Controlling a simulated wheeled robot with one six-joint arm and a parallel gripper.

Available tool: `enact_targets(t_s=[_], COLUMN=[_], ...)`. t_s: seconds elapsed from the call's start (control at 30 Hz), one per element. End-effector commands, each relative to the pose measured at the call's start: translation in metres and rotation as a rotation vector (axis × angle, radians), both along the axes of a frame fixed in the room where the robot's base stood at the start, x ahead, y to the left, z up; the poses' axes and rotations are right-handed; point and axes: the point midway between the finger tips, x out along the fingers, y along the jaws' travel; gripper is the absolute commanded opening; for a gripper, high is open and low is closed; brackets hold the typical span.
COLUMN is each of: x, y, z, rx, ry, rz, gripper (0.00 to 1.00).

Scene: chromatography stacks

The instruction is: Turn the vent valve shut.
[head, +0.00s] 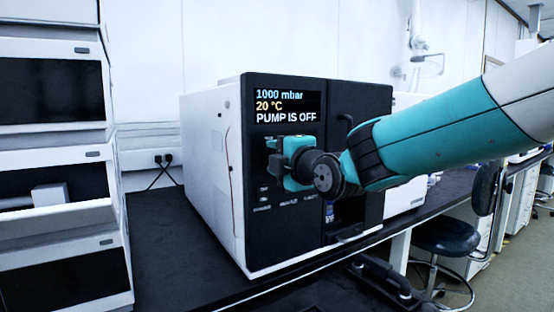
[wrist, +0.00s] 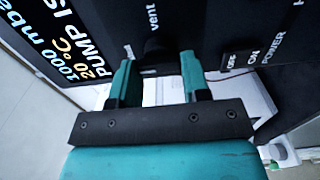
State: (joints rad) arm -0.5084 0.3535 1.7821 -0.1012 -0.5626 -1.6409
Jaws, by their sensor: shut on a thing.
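The vent valve (wrist: 159,58) is a black knob under the word "vent" on the black front panel, seen in the wrist view. My gripper (wrist: 158,74) has its two teal fingers on either side of the knob and is shut on it. In the head view my gripper (head: 282,160) is against the front panel of the black-and-white instrument (head: 212,170), below its display, and it hides the valve. The knob's turn angle cannot be made out.
The display (head: 286,106) reads 1000 mbar, 20 °C, PUMP IS OFF. A power switch (wrist: 242,60) sits beside the valve in the wrist view. White stacked units (head: 52,215) stand at left on the black bench (head: 165,255). A stool (head: 445,236) is at right.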

Motion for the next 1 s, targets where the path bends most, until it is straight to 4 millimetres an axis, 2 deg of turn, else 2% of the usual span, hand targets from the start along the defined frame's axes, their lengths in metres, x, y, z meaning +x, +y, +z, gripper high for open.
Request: enact_targets(t_s=[0.23,0.27,0.3,0.37,0.73,0.87,1.0], x=[-0.001,-0.001,-0.001,-0.001,-0.005,-0.022,-0.052], y=[0.002,0.002,0.002,0.002,-0.004,-0.016,-0.035], z=[0.0,0.0,0.0,0.0,0.0,0.0,0.0], rx=[0.001,0.001,0.001,0.001,0.001,0.001,0.003], ry=[0.001,0.001,0.001,0.001,0.0,0.0,-0.001], rz=[0.006,0.006,0.006,0.004,0.0,-0.001,0.001], gripper=[0.19,0.47,0.56,0.68,0.68,0.68,0.68])
